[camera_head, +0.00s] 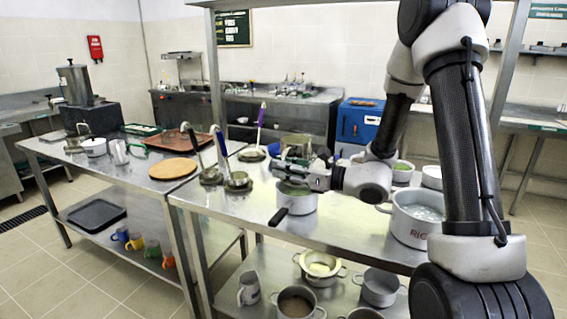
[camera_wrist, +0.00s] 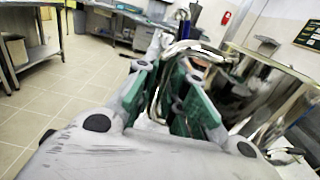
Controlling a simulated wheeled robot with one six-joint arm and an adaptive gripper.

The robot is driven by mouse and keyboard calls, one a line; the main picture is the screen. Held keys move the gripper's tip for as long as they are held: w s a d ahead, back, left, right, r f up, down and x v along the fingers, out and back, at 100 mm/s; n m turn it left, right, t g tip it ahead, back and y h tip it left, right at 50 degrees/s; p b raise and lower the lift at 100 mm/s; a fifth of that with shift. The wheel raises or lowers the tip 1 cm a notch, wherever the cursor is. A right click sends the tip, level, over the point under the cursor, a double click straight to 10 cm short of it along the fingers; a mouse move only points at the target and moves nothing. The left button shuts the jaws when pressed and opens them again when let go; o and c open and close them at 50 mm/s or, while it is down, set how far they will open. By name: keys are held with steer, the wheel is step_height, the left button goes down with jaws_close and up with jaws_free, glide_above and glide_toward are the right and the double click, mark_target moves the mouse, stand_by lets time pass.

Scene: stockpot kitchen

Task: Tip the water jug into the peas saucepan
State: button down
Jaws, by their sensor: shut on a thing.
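The peas saucepan (camera_head: 302,205) stands on the steel table in the head view, with a black handle toward the front left and green contents showing at its rim. My gripper (camera_head: 283,168) is just above and behind its rim. In the wrist view my gripper (camera_wrist: 174,112) has its green-padded fingers closed around a shiny metal part, seemingly the jug's handle. The shiny metal water jug (camera_wrist: 240,92) fills the right of that view.
A round wooden board (camera_head: 173,168) lies on the left table. Several pots, including a small saucepan (camera_head: 379,289), fill the lower shelf.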

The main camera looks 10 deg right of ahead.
mark_target(283, 157)
steer(key=shift+f, duration=0.45)
step_height(283, 157, up, 2)
steer(key=shift+s+m, duration=0.1)
steer(key=shift+m, duration=0.6)
step_height(283, 157, up, 4)
steer(key=m, duration=0.3)
steer(key=shift+s+a+f, duration=0.15)
steer(key=shift+f, duration=0.05)
steer(key=shift+r+m, duration=0.4)
steer(key=shift+m, duration=0.2)
steer(key=r+m, duration=0.1)
steer(key=m, duration=0.1)
steer(key=w+d+r+m, duration=0.1)
steer(key=shift+w+r+m, duration=0.15)
steer(key=shift+w+m, duration=0.15)
steer(key=shift+m, duration=0.1)
steer(key=w+d+m, duration=0.2)
steer(key=m, duration=0.1)
steer(key=shift+w+r+m, duration=0.2)
steer(key=shift+w+m, duration=0.05)
steer(key=shift+m, duration=0.05)
steer(key=w+d+m, duration=0.7)
steer(key=w+m, duration=0.3)
steer(key=w, duration=0.1)
steer(key=shift+d+f+m, duration=0.25)
steer(key=shift+d+m, duration=0.05)
